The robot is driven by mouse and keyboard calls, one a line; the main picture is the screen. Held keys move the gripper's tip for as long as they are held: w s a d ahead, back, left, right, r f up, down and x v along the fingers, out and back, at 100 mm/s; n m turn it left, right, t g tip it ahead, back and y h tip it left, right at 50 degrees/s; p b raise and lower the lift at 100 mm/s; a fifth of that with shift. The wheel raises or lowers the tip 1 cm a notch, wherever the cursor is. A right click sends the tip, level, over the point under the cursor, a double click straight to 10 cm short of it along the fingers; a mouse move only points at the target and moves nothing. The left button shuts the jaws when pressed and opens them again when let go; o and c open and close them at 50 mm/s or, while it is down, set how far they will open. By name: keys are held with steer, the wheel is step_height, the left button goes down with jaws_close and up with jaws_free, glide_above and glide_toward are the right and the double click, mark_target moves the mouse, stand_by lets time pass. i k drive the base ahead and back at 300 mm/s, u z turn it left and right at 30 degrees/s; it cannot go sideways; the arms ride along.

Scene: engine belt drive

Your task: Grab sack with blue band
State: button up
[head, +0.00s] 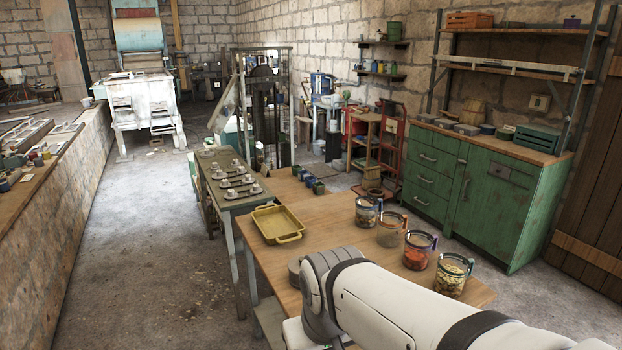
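I cannot make out a sack with a blue band in the head view. My own white arm reaches in from the lower right over the near end of the wooden table (330,213). My gripper is not in view, so whether it is open or shut does not show. The arm hides part of the near table edge and the floor below it.
Several glass jars, one with red contents (418,253), line the table's right side. A yellow tray (277,224) and several small cups (310,181) stand farther left. A green cabinet (480,185) is at right. The left aisle floor (150,240) is clear.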

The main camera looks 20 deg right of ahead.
mark_target(371, 178)
steer(key=u, duration=0.05)
steer(key=k, duration=1.05)
steer(key=z, duration=2)
steer(key=i, duration=4.6)
steer(key=u, duration=1.15)
